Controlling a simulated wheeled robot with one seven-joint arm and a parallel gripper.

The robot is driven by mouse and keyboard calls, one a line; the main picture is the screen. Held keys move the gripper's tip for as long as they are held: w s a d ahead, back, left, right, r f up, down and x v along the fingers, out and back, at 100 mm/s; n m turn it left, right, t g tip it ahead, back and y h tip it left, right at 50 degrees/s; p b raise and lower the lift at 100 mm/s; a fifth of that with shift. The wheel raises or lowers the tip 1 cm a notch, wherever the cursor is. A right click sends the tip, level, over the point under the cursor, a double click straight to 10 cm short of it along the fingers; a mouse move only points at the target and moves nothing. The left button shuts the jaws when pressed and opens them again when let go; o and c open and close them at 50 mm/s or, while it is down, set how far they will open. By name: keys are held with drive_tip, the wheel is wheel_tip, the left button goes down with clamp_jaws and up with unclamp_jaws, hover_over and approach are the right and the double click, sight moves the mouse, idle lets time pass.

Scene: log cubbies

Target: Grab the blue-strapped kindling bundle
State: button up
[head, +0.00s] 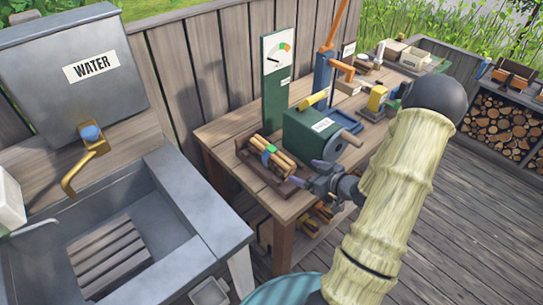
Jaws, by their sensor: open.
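A kindling bundle (283,161) of tan sticks lies in a dark brown tray (254,164) at the near left end of the wooden workbench (220,133). My gripper (306,183) is open and empty at the bench's near edge, to the right of and nearer than the bundle. It appears apart from the bundle, close to the tray's right end. The exact gap and height cannot be told from this view.
A green machine (310,132) with a crank stands just right of the bundle, and a tall green gauge board (276,85) behind it. A metal sink (185,215) with a water tank (70,65) is at the left. Several log cubbies (495,125) stand far right.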

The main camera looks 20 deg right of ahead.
sight(294, 167)
drive_tip(key=x, duration=0.6)
drive_tip(key=shift+w+p, duration=0.1)
drive_tip(key=shift+p, duration=0.2)
drive_tip(key=p+x, duration=0.1)
drive_tip(key=x, duration=0.4)
drive_tip(key=shift+a+f, duration=0.2)
drive_tip(key=shift+f, duration=0.05)
drive_tip(key=shift+c, duration=0.4)
drive_tip(key=c, duration=1.3)
drive_tip(key=shift+r, duration=0.15)
